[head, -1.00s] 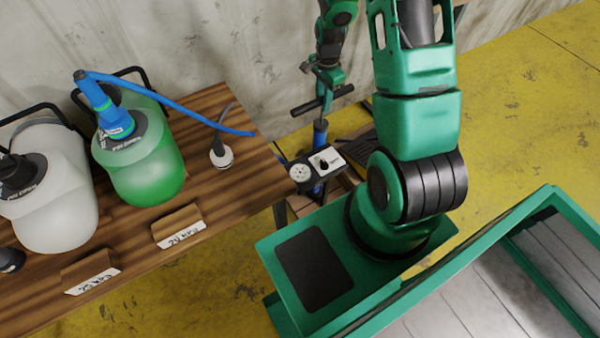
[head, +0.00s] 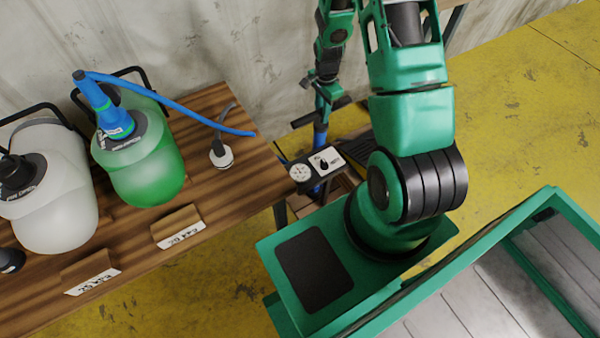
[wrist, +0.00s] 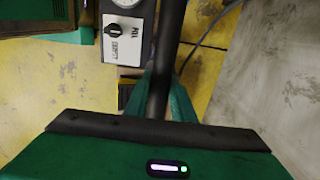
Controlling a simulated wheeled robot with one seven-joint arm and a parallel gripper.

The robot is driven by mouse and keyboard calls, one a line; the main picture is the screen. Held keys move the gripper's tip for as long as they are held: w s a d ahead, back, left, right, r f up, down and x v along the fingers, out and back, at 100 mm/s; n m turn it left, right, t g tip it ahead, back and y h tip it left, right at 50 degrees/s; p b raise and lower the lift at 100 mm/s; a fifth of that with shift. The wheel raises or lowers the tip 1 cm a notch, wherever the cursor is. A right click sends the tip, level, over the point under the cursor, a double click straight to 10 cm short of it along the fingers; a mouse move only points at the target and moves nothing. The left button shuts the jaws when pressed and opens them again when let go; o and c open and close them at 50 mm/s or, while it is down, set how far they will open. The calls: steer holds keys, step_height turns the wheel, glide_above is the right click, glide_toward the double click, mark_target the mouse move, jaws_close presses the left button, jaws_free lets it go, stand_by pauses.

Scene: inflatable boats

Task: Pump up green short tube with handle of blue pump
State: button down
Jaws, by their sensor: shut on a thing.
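The blue pump (head: 320,135) stands upright on the floor beyond the table's right end. Its black crossbar handle (head: 301,121) sits above the blue shaft. My gripper (head: 323,106) comes down from above and is shut around the middle of the handle, hiding that part. In the wrist view, a black bar (wrist: 168,50) that looks like the handle runs up the picture from my green gripper. I cannot pick out a green short tube in either view.
A wooden table (head: 235,115) at left holds a green tank (head: 150,175), a white tank (head: 60,205) and a blue hose (head: 180,107). A panel with a gauge and knob (head: 325,160) is close by the pump. A pale wall (head: 230,40) stands behind.

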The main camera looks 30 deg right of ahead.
steer(key=r, duration=0.5)
steer(key=shift+w+r, duration=0.1)
steer(key=shift+w, duration=0.3)
steer(key=shift+f, duration=2.65)
steer(key=c, duration=1.4)
jaws_free()
steer(key=shift+o, duration=0.2)
steer(key=shift+s, duration=0.15)
steer(key=shift+r, duration=0.1)
steer(key=shift+s+r, duration=0.15)
steer(key=shift+r, duration=3.25)
